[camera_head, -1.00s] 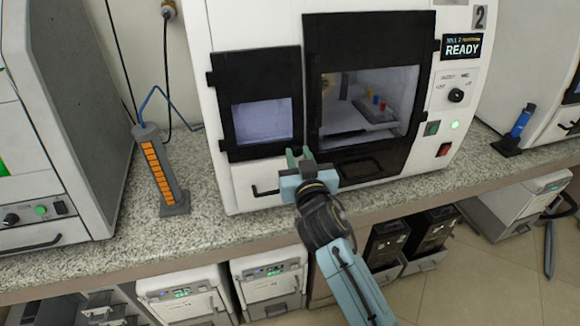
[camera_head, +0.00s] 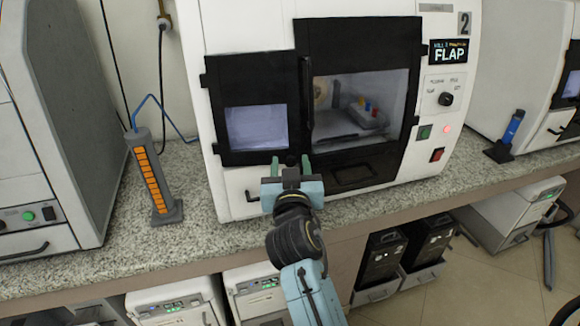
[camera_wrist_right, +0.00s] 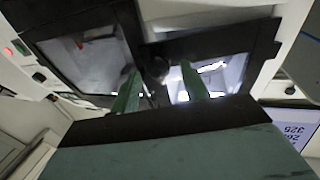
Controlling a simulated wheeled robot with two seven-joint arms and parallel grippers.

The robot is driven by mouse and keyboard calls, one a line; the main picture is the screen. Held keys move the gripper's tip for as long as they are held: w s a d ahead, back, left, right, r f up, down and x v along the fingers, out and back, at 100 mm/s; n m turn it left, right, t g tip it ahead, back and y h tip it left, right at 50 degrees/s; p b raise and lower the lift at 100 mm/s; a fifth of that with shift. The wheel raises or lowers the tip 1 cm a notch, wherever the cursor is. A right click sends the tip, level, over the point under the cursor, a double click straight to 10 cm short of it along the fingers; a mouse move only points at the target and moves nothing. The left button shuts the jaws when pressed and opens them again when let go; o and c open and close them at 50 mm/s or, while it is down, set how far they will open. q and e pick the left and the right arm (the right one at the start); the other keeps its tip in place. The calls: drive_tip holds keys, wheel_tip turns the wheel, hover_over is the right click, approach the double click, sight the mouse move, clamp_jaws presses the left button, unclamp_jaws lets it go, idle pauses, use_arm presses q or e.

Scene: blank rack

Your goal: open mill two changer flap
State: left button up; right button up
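Mill two (camera_head: 345,25) is the white machine marked "2" in the head view. Its display (camera_head: 449,52) reads "FLAP" and a red light shows below it. The changer flap appears to be the smaller black-framed windowed panel (camera_head: 257,127) on the left of its front; it looks closed. The larger windowed door (camera_head: 362,100) beside it also looks closed. My right gripper (camera_head: 290,163) is in front of the machine, near the flap's lower right corner. Its two green fingers stand apart with nothing between them in the wrist view (camera_wrist_right: 158,88). My left gripper is not in view.
A grey stand with orange slots (camera_head: 152,178) is on the speckled counter (camera_head: 110,245) left of the mill. A blue tool in a black holder (camera_head: 510,135) stands to the right. White and black units (camera_head: 255,295) sit below the counter.

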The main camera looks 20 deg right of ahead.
sight(291, 124)
drive_tip(key=shift+f, duration=0.1)
drive_tip(key=shift+r, duration=0.5)
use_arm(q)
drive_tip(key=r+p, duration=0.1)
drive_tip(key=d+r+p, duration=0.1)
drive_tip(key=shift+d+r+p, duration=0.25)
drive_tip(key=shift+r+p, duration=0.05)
use_arm(e)
wheel_tip(291, 124, up, 9)
drive_tip(key=shift+r, duration=0.1)
drive_tip(key=shift+c, duration=0.4)
